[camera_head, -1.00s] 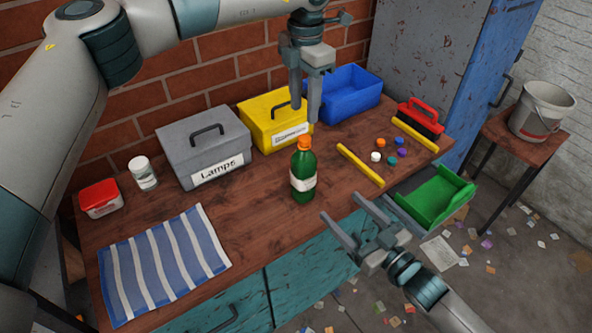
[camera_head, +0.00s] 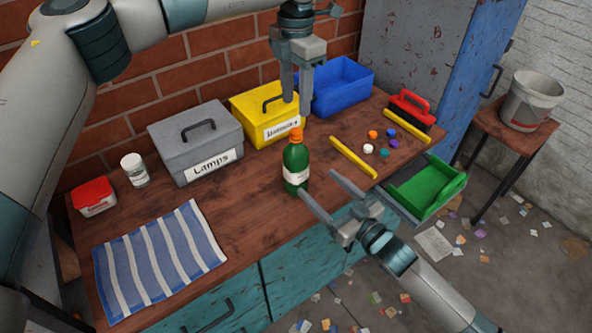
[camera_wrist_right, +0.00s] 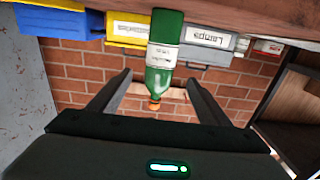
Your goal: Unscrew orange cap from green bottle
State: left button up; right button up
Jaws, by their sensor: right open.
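The green bottle (camera_head: 295,165) stands upright on the wooden table, with a white label and an orange cap (camera_head: 296,133) on top. My left gripper (camera_head: 296,105) points down just above and behind the cap; its fingers are apart with nothing seen between them. My right gripper (camera_head: 319,184) is open and empty, in front of the bottle at the table's front edge, fingers pointing toward it. In the right wrist view the bottle (camera_wrist_right: 163,55) appears upside down, its orange cap (camera_wrist_right: 154,105) lying between the open fingers (camera_wrist_right: 158,78) in the picture; contact does not show.
Behind the bottle stand a grey box (camera_head: 195,143), a yellow box (camera_head: 262,116) and a blue bin (camera_head: 340,88). A yellow bar (camera_head: 352,158) and several loose caps (camera_head: 369,149) lie to its right. A striped cloth (camera_head: 158,262) lies front left. A green tray (camera_head: 428,188) sits at the right.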

aim_at(296, 163)
jog(key=x, duration=1.1)
jog(key=shift+w+a, duration=0.1)
jog(key=shift+w, duration=0.05)
grip_shut()
pick_arm(q)
jog(key=m, duration=1.3)
jog(key=shift+m, duration=0.4)
jog(key=m, duration=1.3)
jog(key=shift+f, duration=0.1)
